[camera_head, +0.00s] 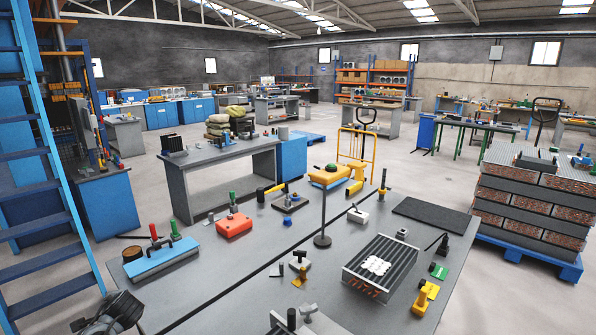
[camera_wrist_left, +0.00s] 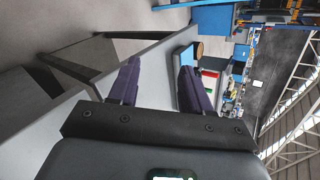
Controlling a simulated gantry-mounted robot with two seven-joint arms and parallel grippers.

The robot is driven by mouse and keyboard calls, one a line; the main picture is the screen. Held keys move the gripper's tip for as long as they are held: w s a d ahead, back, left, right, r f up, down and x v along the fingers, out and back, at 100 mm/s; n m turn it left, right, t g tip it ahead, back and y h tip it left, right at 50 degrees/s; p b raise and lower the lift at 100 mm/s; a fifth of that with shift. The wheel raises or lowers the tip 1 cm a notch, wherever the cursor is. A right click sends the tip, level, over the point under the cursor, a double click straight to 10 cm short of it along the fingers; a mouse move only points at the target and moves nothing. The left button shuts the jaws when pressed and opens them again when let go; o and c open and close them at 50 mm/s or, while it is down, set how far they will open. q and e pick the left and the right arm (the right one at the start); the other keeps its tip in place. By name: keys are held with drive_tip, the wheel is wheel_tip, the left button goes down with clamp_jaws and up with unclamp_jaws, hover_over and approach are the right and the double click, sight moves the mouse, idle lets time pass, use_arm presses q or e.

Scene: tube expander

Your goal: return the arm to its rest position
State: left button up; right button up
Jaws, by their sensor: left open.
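My left gripper (camera_wrist_left: 159,66) shows in the left wrist view with its two dark purple fingers spread apart. Nothing is held between them. Beyond the fingers are the grey table top and a blue block (camera_wrist_left: 182,53), partly hidden by the right-hand finger. In the head view a dark part, apparently of my left arm, shows at the lower left corner, beside the table's near left edge; its fingers cannot be made out there. My right gripper is not in view.
The grey table (camera_head: 235,268) carries the blue block (camera_head: 160,261), a red block (camera_head: 234,227), a thin upright post (camera_head: 323,215), a finned block (camera_head: 385,265) and yellow tools (camera_head: 425,297). A blue ladder (camera_head: 55,180) stands close on the left.

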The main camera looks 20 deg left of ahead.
use_arm(q)
drive_tip(key=s+d+f+n+h, duration=0.25)
drive_tip(key=d+f, duration=0.35)
drive_tip(key=d, duration=0.4)
drive_tip(key=s+d+f+n+h, duration=0.1)
drive_tip(key=s+d+f, duration=0.35)
drive_tip(key=d, duration=0.45)
drive_tip(key=s+d+f+n+h, duration=0.25)
drive_tip(key=d+f, duration=0.35)
drive_tip(key=d, duration=0.4)
drive_tip(key=s+d+r+h, duration=0.2)
drive_tip(key=s+d, duration=0.5)
drive_tip(key=d, duration=0.3)
drive_tip(key=s+d+r+h, duration=0.25)
drive_tip(key=s+d, duration=0.35)
drive_tip(key=d, duration=0.4)
wheel_tip(320, 180, down, 10)
drive_tip(key=b, duration=1)
wheel_tip(320, 180, up, 39)
drive_tip(key=p, duration=3.9)
drive_tip(key=shift+m+t, duration=0.3)
